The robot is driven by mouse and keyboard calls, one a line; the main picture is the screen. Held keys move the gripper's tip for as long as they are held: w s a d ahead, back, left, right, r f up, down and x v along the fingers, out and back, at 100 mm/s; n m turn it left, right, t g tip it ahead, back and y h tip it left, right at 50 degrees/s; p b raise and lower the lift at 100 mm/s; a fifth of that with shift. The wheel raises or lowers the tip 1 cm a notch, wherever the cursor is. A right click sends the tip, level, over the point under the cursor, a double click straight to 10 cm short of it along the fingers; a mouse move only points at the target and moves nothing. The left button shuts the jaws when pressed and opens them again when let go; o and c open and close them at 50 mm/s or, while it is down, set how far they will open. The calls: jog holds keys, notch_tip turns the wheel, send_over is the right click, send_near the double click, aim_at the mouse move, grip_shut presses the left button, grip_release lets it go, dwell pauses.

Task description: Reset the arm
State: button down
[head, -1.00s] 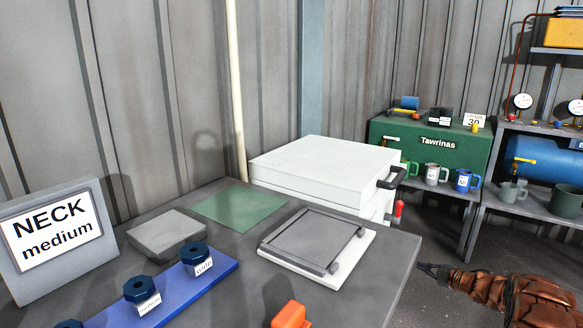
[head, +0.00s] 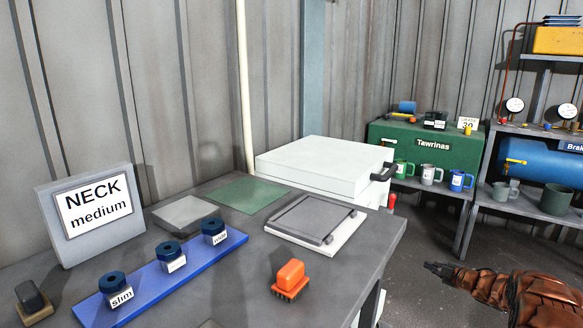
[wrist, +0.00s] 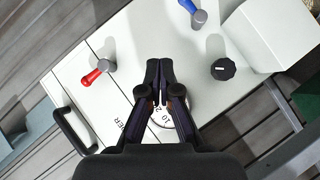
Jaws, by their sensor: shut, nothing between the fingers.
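My gripper (head: 436,269) is at the lower right of the head view, at the end of my brown-sleeved arm. It is to the right of the grey table and holds nothing. In the wrist view my gripper (wrist: 158,93) is shut, its dark fingertips together. Below it there is a white panel (wrist: 120,65) with a red-handled lever (wrist: 92,77), a blue-handled lever (wrist: 190,8), a black knob (wrist: 223,68) and a dial (wrist: 160,118) partly hidden by the fingers.
The grey table (head: 345,255) holds a NECK medium sign (head: 92,210), a blue strip (head: 150,285) with three dark caps, an orange brush (head: 291,275) and a flat grey-white plate (head: 318,222). A white box (head: 325,165), mugs (head: 430,174) and shelves stand behind. Floor beside my arm looks clear.

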notch_tip(320, 180, up, 13)
jog(key=s+m+g+h, duration=0.1)
jog(key=s+m+h, duration=0.2)
jog(key=m+h, duration=0.45)
jog(key=s+a+r+m+g+h, duration=0.1)
jog(key=s+r+m+g+h, duration=0.1)
jog(key=s, duration=0.3)
jog(key=s+a+f+m+g+y, duration=0.15)
jog(key=s+a+g, duration=0.25)
jog(key=s+a, duration=0.9)
jog(key=s+a+m+g+y, duration=0.25)
jog(key=s+a+g, duration=0.3)
jog(key=s, duration=1.55)
jog(key=s+a+m+g+y, duration=0.1)
jog(key=s+a+m+g, duration=0.2)
jog(key=s+a, duration=1.1)
jog(key=s+d+r+p, duration=0.2)
jog(key=r+p, duration=0.9)
jog(key=s+d+r+p, duration=0.2)
jog(key=r+p, duration=0.9)
jog(key=r, duration=0.1)
jog(key=shift+s+r, duration=0.15)
jog(key=shift+s, duration=0.2)
jog(key=shift+d+n+t, duration=0.15)
jog(key=shift+n+t, duration=0.1)
